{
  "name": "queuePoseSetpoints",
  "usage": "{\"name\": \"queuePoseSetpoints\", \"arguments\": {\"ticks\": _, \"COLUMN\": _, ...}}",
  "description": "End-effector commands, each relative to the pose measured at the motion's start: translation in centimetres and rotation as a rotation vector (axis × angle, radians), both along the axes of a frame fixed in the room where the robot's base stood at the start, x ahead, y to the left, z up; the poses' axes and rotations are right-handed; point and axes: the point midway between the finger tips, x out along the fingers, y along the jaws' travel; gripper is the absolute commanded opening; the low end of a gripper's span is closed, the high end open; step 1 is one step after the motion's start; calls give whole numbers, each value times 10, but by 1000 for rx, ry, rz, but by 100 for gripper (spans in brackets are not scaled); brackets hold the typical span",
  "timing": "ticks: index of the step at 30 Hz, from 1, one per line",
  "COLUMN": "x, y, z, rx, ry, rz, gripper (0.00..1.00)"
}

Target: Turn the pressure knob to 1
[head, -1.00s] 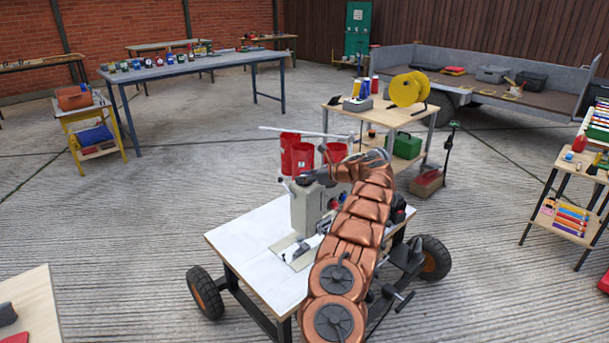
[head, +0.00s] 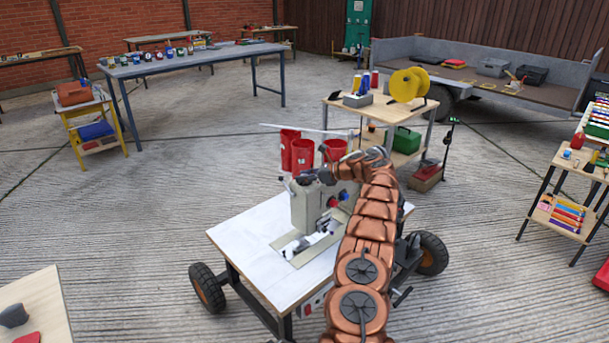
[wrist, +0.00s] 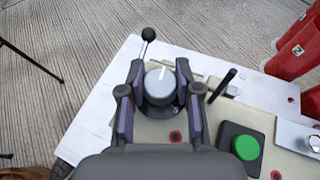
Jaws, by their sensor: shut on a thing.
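The pressure knob is a grey round knob (wrist: 159,87) with a white pointer line, on top of the pale machine. My gripper (wrist: 160,84) is shut on it, one purple-padded finger on each side. The pointer line points away from my palm, slightly right of straight up in the wrist view. The fingers hide most of the dial around the knob, and I cannot read its numbers. In the head view the machine (head: 305,206) stands on a white-topped wheeled table (head: 247,238), and my gripper (head: 311,175) is at its top left end.
A green button (wrist: 246,147) on a dark block and a thin black rod (wrist: 222,86) sit right of the knob. A black ball-ended lever (wrist: 147,38) stands beyond it. Red bins (head: 302,155) are behind the machine. Concrete floor is open around the table.

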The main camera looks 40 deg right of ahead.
Motion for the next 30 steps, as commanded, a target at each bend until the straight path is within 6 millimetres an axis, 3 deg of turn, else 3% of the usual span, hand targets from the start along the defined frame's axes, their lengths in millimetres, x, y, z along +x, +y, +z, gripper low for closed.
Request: {"name": "queuePoseSetpoints", "arguments": {"ticks": 30, "x": 1, "y": 5, "z": -4, "rx": 6, "ry": 6, "rz": 44, "gripper": 0}}
